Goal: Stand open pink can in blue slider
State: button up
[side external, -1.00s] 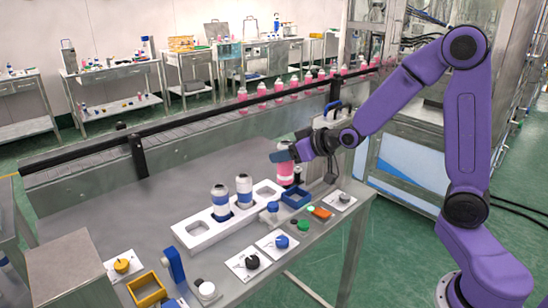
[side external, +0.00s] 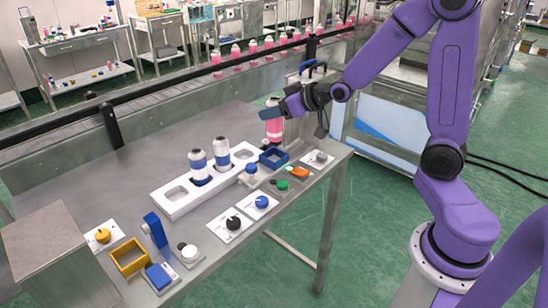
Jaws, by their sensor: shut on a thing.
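The pink can (side external: 274,130) has a grey top and stands upright in the grip of my gripper (side external: 274,112), which is shut on its upper part. The fingers hide part of the top, so I cannot see its opening. The blue slider (side external: 273,159) is a small open-topped square holder on the bench. It looks empty. In the picture the can's lower end is just above the slider's far rim. I cannot tell whether the can hangs over the slider or behind it.
A white rack (side external: 170,208) left of the slider holds two blue-banded cans (side external: 197,165). A metal press station (side external: 310,100) stands close behind the can. Several knob plates, including a blue-knobbed one (side external: 262,202), line the bench's front edge. A yellow tray (side external: 129,257) is at lower left.

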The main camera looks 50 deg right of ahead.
aim_at(275, 135)
jog(key=shift+w+d+f, duration=0.45)
jog(key=shift+d+f, duration=0.05)
jog(key=shift+f, duration=3.95)
jog(key=shift+f, duration=0.1)
jog(key=o, duration=1)
jog(key=shift+s+r, duration=0.1)
jog(key=shift+r, duration=0.1)
jog(key=shift+v, duration=3.55)
